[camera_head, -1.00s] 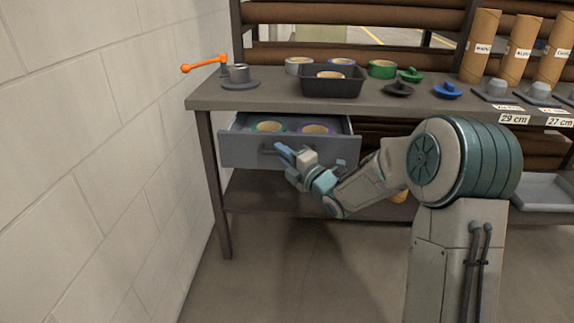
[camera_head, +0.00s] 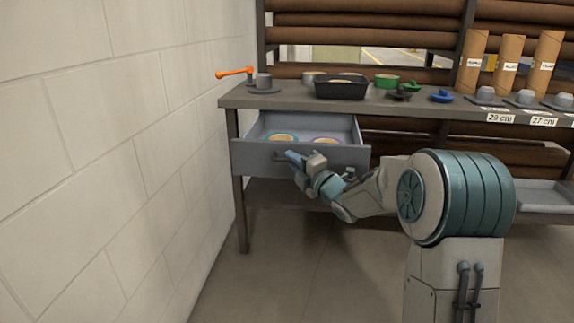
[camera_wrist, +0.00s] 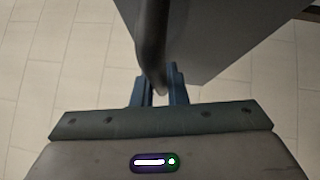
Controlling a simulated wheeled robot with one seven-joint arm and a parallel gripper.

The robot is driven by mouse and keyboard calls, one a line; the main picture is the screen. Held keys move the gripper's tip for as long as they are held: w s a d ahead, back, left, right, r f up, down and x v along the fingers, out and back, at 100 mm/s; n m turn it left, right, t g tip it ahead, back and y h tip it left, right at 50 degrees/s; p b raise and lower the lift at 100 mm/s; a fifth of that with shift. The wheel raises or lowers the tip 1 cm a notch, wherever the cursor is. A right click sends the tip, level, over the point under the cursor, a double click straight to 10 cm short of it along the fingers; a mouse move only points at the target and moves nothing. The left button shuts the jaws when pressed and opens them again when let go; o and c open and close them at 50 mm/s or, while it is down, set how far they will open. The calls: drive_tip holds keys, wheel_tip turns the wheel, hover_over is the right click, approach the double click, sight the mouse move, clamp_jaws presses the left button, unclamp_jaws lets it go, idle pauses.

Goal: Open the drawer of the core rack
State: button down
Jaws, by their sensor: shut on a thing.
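The grey drawer (camera_head: 345,158) of the core rack (camera_head: 232,150) stands well out from under the bench top, its inside visible from above. Two tape rolls lie in it, one with a green rim (camera_head: 283,138) and one with a purple rim (camera_head: 326,141). My gripper (camera_head: 291,156) is at the left half of the drawer front, shut on the handle (camera_head: 277,154). In the wrist view the dark handle bar (camera_wrist: 152,45) runs down between the blue fingers (camera_wrist: 160,88), beside the grey drawer front (camera_wrist: 215,35).
The bench top holds a black tray (camera_head: 342,90), an orange-handled crank (camera_head: 234,72), a green roll (camera_head: 387,82) and upright cardboard cores (camera_head: 508,66). A white block wall (camera_head: 120,130) stands close on the left. The floor in front is clear.

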drive_tip(key=c, duration=1.5)
unclamp_jaws()
drive_tip(key=shift+o, duration=0.2)
drive_tip(key=p+v, duration=0.3)
drive_tip(key=v, duration=1)
drive_tip(key=shift+s+d, duration=0.2)
drive_tip(key=shift+s, duration=0.15)
drive_tip(key=shift+f, duration=0.1)
